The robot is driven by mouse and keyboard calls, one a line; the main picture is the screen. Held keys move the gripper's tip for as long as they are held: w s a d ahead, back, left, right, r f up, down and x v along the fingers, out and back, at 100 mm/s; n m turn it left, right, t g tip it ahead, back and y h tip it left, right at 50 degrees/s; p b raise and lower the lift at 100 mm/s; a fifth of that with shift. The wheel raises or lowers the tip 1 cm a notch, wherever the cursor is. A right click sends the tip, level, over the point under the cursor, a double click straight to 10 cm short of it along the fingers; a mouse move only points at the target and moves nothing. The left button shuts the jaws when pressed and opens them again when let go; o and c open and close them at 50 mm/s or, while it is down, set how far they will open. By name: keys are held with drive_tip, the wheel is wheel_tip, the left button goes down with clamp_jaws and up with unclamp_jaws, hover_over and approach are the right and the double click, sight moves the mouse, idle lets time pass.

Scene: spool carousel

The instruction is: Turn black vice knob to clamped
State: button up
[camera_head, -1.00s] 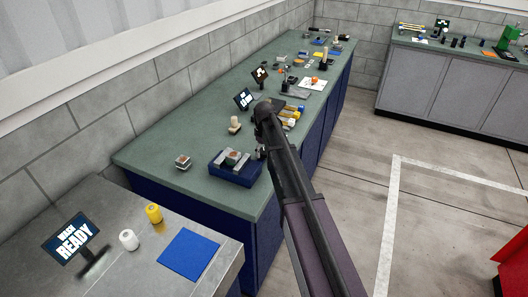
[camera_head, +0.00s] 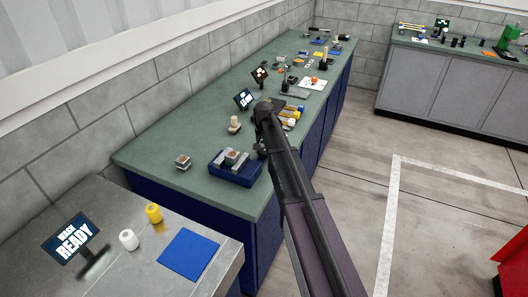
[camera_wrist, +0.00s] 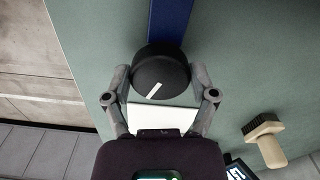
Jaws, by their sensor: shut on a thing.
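The black vice knob (camera_wrist: 161,70) is round with a white pointer line that slants from lower left to upper right in the wrist view. My gripper (camera_wrist: 161,85) has one finger on each side of the knob and is shut on it. In the head view my arm hides the knob and most of the gripper.
A small block (camera_head: 183,162) sits left of the vice, and a dark sign (camera_head: 243,98) stands behind. The grey table (camera_head: 130,270) holds two spools and a blue mat.

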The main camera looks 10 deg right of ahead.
drive_tip(key=m, duration=0.5)
drive_tip(key=shift+s, duration=0.1)
drive_tip(key=shift+m, duration=0.3)
drive_tip(key=o, duration=1)
drive_tip(key=shift+o, duration=0.2)
drive_tip(key=shift+n, duration=0.4)
